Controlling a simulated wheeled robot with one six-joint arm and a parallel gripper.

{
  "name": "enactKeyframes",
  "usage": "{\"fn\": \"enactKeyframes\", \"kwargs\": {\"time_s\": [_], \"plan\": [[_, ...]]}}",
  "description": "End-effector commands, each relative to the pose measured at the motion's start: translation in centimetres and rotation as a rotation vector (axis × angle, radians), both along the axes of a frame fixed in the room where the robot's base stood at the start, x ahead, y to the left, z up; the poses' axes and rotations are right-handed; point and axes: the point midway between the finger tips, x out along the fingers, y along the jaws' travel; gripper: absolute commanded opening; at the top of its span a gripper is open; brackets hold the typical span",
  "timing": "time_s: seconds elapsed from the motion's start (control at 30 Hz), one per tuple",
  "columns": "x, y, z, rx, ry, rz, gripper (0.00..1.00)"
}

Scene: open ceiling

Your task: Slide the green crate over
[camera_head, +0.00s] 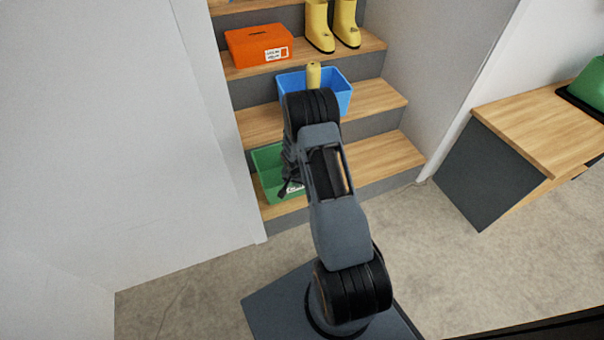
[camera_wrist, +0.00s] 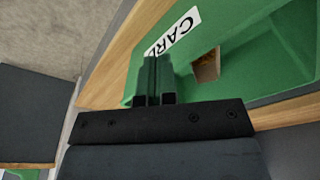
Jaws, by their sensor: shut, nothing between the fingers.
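The green crate (camera_head: 268,165) sits on the lowest wooden step at its left end, next to the left wall. My arm hides its right part in the head view. In the wrist view the crate (camera_wrist: 275,60) fills the upper right, with a white label of dark letters on its outer wall and a small brown thing inside. My gripper (camera_wrist: 153,62) is shut and empty, its fingers in front of the crate's labelled wall. I cannot tell whether they touch it.
The lowest step (camera_head: 385,158) is bare to the right of my arm. A blue bin (camera_head: 342,92) with a yellow item stands on the step above. An orange box (camera_head: 258,46) and yellow boots (camera_head: 320,28) are higher up. A wooden bench (camera_head: 540,125) stands at the right.

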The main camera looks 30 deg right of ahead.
Motion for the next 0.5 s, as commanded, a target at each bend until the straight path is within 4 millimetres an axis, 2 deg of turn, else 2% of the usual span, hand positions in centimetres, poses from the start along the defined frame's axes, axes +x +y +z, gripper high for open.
{"fn": "enactKeyframes", "kwargs": {"time_s": [0.1, 0.3, 0.4, 0.5], "plan": [[1.5, -1.7, -0.2, 0.001, -0.002, -0.002, 0.0], [3.4, -3.7, -0.2, 0.0, -0.002, -0.001, 0.0], [3.3, -3.5, -1.4, 0.003, -0.001, 0.002, 0.0], [3.3, -3.6, -1.6, 0.002, -0.001, 0.002, 0.0]]}}
